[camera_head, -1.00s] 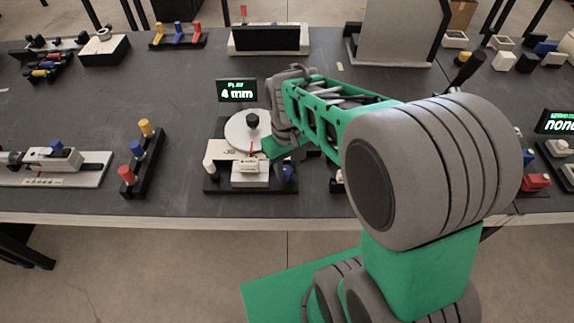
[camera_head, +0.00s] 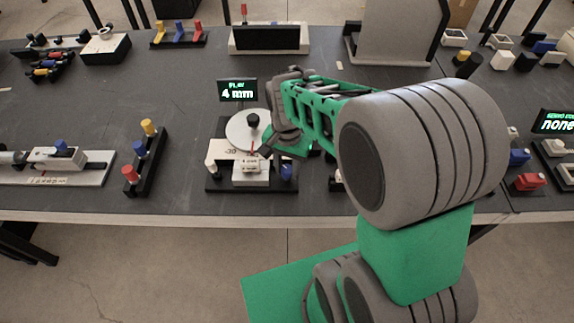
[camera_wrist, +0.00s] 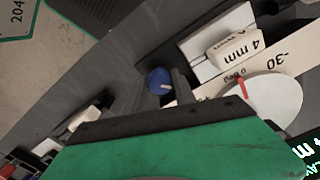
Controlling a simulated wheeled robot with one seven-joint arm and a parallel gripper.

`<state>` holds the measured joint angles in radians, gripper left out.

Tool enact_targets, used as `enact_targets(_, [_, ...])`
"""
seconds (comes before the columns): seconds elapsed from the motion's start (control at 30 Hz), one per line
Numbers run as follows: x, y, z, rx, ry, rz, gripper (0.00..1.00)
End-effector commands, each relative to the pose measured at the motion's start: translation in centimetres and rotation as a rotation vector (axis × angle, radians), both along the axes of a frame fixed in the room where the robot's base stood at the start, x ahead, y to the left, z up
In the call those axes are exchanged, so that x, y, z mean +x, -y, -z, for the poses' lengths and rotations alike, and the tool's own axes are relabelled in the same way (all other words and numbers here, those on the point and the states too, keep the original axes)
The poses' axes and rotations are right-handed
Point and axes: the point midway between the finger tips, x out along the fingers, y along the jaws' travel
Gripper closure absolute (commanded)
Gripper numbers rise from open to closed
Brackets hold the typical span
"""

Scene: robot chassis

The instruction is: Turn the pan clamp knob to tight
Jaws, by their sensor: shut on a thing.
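The pan stage (camera_head: 214,183) stands mid-table, with a round white plate, a black knob on top, and a small sign reading 4 mm. The blue knob (camera_head: 287,171), which I take for the clamp knob, sits at its front right. It also shows in the wrist view (camera_wrist: 158,80), beside a dark finger. My gripper (camera_head: 283,158) is over this side of the stage and shut; the blue knob seems to be in its grip, though the contact is mostly hidden. A red pointer (camera_wrist: 241,87) lies against the white plate (camera_wrist: 272,101) near a -30 label.
A lit display (camera_head: 237,90) reading PLAY 4 mm stands behind the stage. A rack of coloured pegs (camera_head: 146,160) stands to the left, with a slide fixture (camera_head: 95,172) beyond it. Red (camera_head: 529,181) and blue blocks lie far right. Bare table lies in front of the stage.

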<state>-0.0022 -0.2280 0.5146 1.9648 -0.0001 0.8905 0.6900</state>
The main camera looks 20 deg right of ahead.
Motion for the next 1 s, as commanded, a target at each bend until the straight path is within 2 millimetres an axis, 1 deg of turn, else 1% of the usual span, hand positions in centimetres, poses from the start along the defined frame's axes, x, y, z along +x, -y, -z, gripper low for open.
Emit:
enact_targets(0.2, [0.04, 0.02, -0.09, -0.001, 0.001, 0.136, 1.00])
enact_targets(0.4, [0.05, 0.02, -0.07, 0.000, 0.001, 0.209, 1.00])
enact_targets(0.6, [0.06, 0.02, -0.05, -0.001, 0.002, 0.238, 1.00])
enact_targets(0.97, [0.06, 0.02, -0.05, -0.001, 0.002, 0.241, 1.00])
enact_targets(1.0, [0.06, 0.02, -0.05, -0.001, 0.002, 0.241, 0.66])
